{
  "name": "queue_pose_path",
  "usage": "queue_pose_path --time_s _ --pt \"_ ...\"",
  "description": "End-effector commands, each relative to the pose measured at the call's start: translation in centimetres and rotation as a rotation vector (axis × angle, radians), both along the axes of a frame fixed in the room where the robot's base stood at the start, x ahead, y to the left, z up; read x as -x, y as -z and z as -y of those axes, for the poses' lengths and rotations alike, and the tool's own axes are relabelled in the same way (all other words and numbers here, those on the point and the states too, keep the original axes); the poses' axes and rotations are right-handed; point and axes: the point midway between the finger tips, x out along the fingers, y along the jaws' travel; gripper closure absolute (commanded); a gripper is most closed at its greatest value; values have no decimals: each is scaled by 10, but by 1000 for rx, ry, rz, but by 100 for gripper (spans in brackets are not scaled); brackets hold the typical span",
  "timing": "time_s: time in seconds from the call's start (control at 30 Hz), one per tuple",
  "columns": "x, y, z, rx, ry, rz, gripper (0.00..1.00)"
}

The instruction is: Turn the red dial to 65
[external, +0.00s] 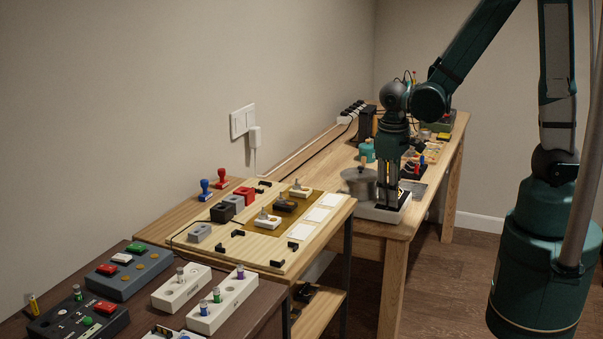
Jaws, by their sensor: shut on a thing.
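My gripper (391,197) points straight down at the front right of a low white unit (377,214) on the far wooden bench. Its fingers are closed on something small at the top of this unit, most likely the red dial. The dial's body, its pointer and any numbers are hidden by the fingers or too small to make out, so its setting cannot be read. A grey metal pot (357,183) sits on the same unit, just left of my gripper.
A small holder with red and blue parts (414,168) stands close behind my gripper. A teal container (366,151) is behind the pot. The nearer wooden board (262,251) holds several small blocks. Control boxes (129,273) stand on the dark table at front left.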

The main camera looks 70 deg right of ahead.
Motion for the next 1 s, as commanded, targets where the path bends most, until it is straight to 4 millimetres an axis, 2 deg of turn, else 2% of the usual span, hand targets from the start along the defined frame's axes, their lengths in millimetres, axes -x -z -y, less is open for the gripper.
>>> queue_pose_path --time_s 0.7,1.0 --pt "-1 0 0 -2 674 -1 95" --pt "-1 0 0 -2 880 0 95"
